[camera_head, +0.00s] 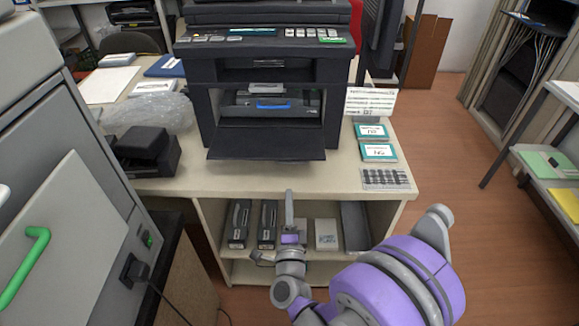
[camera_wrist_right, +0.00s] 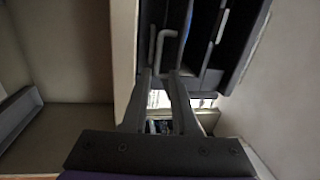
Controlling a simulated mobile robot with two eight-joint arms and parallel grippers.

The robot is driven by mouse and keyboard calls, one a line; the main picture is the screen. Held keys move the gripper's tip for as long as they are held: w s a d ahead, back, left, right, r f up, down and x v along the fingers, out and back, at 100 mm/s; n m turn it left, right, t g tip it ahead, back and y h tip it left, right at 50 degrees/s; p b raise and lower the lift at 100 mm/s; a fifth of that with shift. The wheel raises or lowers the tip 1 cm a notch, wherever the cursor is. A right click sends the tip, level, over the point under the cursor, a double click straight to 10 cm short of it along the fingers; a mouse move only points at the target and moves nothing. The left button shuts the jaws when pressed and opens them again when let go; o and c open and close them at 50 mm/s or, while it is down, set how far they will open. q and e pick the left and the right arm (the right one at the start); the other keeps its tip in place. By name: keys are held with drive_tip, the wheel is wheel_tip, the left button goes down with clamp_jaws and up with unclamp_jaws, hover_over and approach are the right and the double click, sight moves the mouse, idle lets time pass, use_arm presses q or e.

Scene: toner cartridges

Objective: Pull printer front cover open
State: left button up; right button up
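The dark printer (camera_head: 264,80) stands on the table. Its front cover (camera_head: 266,143) is folded down and sticks out toward me, so the bay behind it is exposed. A cartridge with a blue handle (camera_head: 272,105) sits inside the bay. My right gripper (camera_head: 289,200) points up at the table's front edge, below and apart from the cover. In the right wrist view its two fingers (camera_wrist_right: 163,78) have a gap with nothing held between them. My left gripper is not in view.
Below the tabletop (camera_head: 325,175), an open shelf (camera_head: 260,273) holds dark cartridges (camera_head: 267,222) and a small box (camera_head: 326,235). A grey cabinet with a green handle (camera_head: 32,262) stands close on the left. Teal boxes (camera_head: 378,151) lie right of the printer. Floor (camera_head: 450,170) is clear at right.

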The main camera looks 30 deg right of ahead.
drive_tip(key=shift+m+h, duration=0.3)
drive_tip(key=shift+h, duration=0.1)
drive_tip(key=x, duration=1)
drive_tip(key=shift+w+d+f, duration=0.15)
drive_tip(key=shift+d+f, duration=0.05)
drive_tip(key=shift+d, duration=0.3)
drive_tip(key=shift+c, duration=0.3)
clamp_jaws()
